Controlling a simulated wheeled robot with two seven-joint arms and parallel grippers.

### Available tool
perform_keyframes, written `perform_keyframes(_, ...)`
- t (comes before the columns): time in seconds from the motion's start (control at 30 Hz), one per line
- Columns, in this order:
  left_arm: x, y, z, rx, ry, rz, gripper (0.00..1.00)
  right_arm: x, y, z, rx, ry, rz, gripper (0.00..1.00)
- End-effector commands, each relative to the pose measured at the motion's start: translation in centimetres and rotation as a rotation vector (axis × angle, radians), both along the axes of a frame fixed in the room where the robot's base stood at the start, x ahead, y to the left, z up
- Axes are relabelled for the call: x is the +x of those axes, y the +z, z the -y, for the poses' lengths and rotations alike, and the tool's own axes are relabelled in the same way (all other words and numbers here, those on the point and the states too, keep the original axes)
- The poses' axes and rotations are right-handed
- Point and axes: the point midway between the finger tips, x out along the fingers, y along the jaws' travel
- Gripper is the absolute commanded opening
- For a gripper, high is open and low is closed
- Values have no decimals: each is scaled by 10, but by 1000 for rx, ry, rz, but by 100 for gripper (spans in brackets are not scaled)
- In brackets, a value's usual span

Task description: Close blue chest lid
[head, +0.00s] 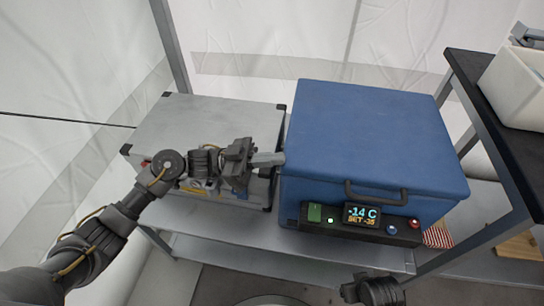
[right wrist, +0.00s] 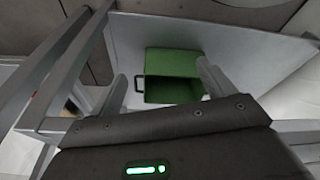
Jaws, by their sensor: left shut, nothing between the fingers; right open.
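The blue chest (head: 285,206) stands on a grey metal shelf table. Its blue lid (head: 370,130) is down over the body, and I see no clear gap along the front. A dark handle (head: 375,196) sits on the lid's front, above a panel reading -14 C. My left gripper (head: 272,159) is shut and empty, its tips at or very near the lid's left edge; I cannot tell if they touch. My right gripper (head: 374,290) is low in front of the table. In the right wrist view its fingers (right wrist: 163,72) are apart and empty.
A grey case (head: 210,125) stands left of the chest, behind my left arm. A dark-topped table (head: 490,105) with a white bin (head: 520,85) is at the right. A green open box (right wrist: 172,62) shows beyond my right fingers. A striped cloth (head: 437,236) lies by the chest's right corner.

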Motion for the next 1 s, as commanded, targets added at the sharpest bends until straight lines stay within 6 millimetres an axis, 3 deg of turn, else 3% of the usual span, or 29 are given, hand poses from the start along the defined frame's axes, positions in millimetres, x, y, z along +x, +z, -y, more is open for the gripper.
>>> perform_keyframes(0.03,-3,-4,0,18,-5,-17,0,-2,-9,0,-2,1,-14,81)
perform_keyframes(0.53,-2,44,1,-4,-2,6,0,-26,-81,7,-13,11,-59,81)
perform_keyframes(0.6,1,32,-13,-1,2,5,0,-20,-76,4,-8,9,-45,81)
perform_keyframes(1.0,12,11,-77,-4,1,8,0,-8,-43,0,-2,4,-26,81)
